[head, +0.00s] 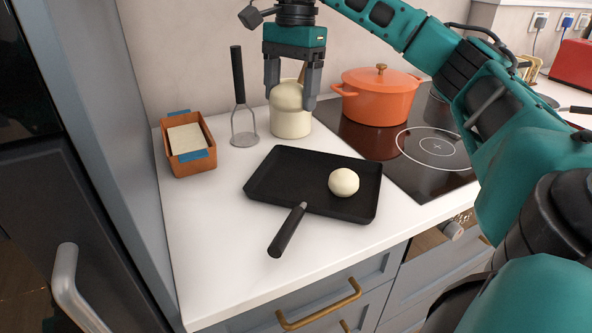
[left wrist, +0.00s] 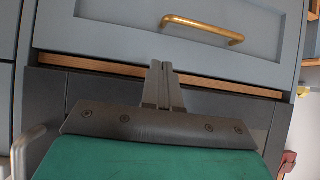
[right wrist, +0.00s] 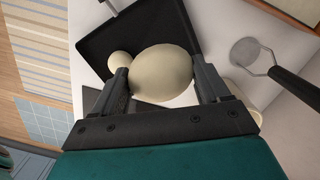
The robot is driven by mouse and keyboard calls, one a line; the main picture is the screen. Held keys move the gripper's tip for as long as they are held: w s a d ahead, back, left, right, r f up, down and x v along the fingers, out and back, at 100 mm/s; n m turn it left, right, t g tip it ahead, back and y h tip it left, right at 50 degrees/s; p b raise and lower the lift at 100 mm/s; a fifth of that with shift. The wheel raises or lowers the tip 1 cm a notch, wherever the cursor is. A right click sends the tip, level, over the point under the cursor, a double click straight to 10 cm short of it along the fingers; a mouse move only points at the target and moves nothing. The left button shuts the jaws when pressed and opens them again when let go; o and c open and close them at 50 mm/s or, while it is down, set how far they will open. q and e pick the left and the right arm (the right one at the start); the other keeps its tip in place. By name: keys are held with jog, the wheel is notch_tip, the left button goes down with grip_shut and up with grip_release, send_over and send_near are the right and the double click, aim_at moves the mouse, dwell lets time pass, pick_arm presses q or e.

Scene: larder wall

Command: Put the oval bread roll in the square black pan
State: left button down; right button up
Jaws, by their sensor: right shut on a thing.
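The oval bread roll (head: 287,95), pale cream, is held between the fingers of my right gripper (head: 291,100), above the counter behind the pan. In the right wrist view the roll (right wrist: 162,75) fills the space between the fingertips. The square black pan (head: 275,185) lies on the white counter, its handle pointing to the front. A pale round ball (head: 343,182) sits in its right part. The pan (right wrist: 145,28) also shows beyond the roll in the right wrist view. My left gripper (left wrist: 161,68) is shut and empty, before a grey drawer front with a brass handle.
A cream crock (head: 291,122) stands just behind the held roll. A masher (head: 240,100) and an orange-brown box (head: 189,150) are to the left. An orange pot (head: 378,93) stands on the black hob right of the crock. The counter left of the pan is clear.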

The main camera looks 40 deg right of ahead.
aim_at(297, 108)
notch_tip(297, 108, down, 16)
jog(key=shift+r+b, duration=0.1)
jog(key=shift+b, duration=0.8)
jog(key=o, duration=1)
jog(key=shift+f, duration=0.2)
jog(key=shift+o, duration=0.2)
jog(key=r, duration=0.4)
jog(key=d+r+p, duration=0.1)
jog(key=r, duration=0.7)
jog(key=shift+w+d+r+p, duration=0.15)
jog(key=shift+d+r+p, duration=0.05)
jog(key=shift+d+p, duration=0.1)
jog(key=shift+f, duration=0.1)
